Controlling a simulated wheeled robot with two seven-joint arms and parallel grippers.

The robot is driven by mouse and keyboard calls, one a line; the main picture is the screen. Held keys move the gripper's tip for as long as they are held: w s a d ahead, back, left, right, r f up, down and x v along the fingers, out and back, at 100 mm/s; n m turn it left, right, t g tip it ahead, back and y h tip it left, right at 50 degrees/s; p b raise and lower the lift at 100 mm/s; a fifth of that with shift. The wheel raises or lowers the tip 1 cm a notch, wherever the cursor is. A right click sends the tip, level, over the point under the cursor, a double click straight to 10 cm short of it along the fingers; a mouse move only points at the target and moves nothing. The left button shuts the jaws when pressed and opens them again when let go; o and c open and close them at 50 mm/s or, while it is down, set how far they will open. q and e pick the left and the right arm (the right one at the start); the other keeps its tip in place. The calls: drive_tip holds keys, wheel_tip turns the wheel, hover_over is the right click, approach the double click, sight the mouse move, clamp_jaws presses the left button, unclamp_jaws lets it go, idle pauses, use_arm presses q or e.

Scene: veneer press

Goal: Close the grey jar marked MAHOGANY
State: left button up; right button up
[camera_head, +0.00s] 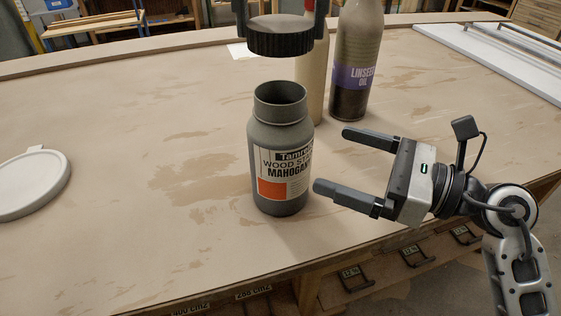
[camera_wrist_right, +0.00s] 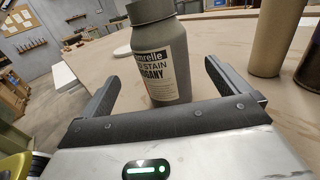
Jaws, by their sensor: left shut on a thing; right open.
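The grey jar marked MAHOGANY (camera_head: 280,140) stands upright and uncovered on the bench, its round mouth showing. It also shows in the right wrist view (camera_wrist_right: 168,55), between the fingers. My left gripper (camera_head: 280,14) is shut on the dark ribbed lid (camera_head: 280,40) and holds it level above the jar's mouth, apart from it. Only its finger ends show at the top edge. My right gripper (camera_head: 331,160) is open and empty, just right of the jar, its fingers pointing toward it.
A linseed oil bottle (camera_head: 357,65) and a tan bottle (camera_head: 312,85) stand close behind the jar. A round white lid-like disc (camera_head: 35,182) lies at the left. A white panel with rails (camera_head: 495,55) lies at the back right. The bench (camera_head: 130,215) left of the jar is clear.

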sight(284, 140)
drive_tip(key=x, duration=1)
drive_tip(key=shift+w, duration=0.1)
drive_tip(key=c, duration=1.2)
use_arm(q)
drive_tip(key=shift+f, duration=0.1)
drive_tip(key=shift+w+f, duration=0.15)
drive_tip(key=shift+f, duration=2.25)
drive_tip(key=shift+f, duration=0.9)
drive_tip(key=shift+f, duration=0.6)
